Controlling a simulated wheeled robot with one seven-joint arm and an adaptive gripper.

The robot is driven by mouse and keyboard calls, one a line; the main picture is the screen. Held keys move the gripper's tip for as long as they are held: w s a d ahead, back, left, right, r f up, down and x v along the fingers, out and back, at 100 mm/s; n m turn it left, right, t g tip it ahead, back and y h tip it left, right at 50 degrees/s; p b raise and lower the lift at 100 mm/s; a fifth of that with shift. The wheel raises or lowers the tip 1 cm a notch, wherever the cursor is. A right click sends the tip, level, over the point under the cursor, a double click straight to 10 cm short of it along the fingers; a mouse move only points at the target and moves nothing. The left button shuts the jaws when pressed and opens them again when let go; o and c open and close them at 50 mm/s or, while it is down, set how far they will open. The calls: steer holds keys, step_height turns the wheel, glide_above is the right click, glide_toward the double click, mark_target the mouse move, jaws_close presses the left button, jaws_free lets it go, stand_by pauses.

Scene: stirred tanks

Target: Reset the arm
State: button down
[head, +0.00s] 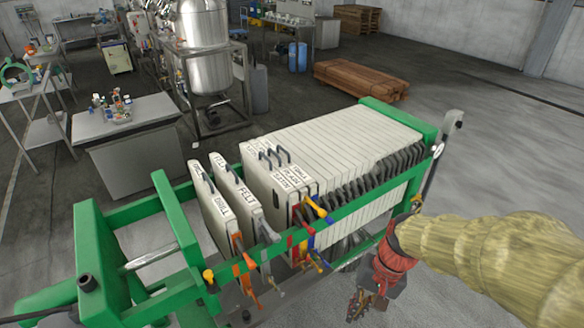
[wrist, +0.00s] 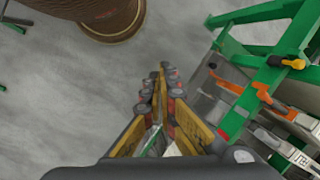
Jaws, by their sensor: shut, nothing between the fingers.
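My arm, in a tan sleeve (head: 500,250), reaches in from the right edge of the head view. My gripper (head: 358,304) hangs low beyond the sleeve's red end, beside the right side of the green filter-press frame (head: 350,202), pointing down. In the wrist view my gripper (wrist: 163,72) shows its yellow and dark fingers closed together at the tips, with nothing held and grey floor beyond them. The sleeve hides part of the floor.
White plates (head: 330,140) stand packed in the frame; a DRILL plate (head: 212,205) and a FELT plate (head: 240,195) stand apart to the left. Coloured taps stick out near my gripper. A brown rounded thing (wrist: 110,20) is upper left in the wrist view. Floor at right is clear.

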steer(key=s+d+r+n+t+h+b, duration=0.1)
steer(key=s+d+r+n+t, duration=0.1)
steer(key=r, duration=0.5)
steer(key=s+d+r+n+t+h+b, duration=0.1)
steer(key=s+d+r+t, duration=0.1)
steer(key=s+r+t, duration=0.2)
step_height(320, 180, up, 3)
steer(key=shift+r+n+h, duration=0.1)
steer(key=shift+n+h, duration=0.3)
steer(key=shift+a, duration=0.15)
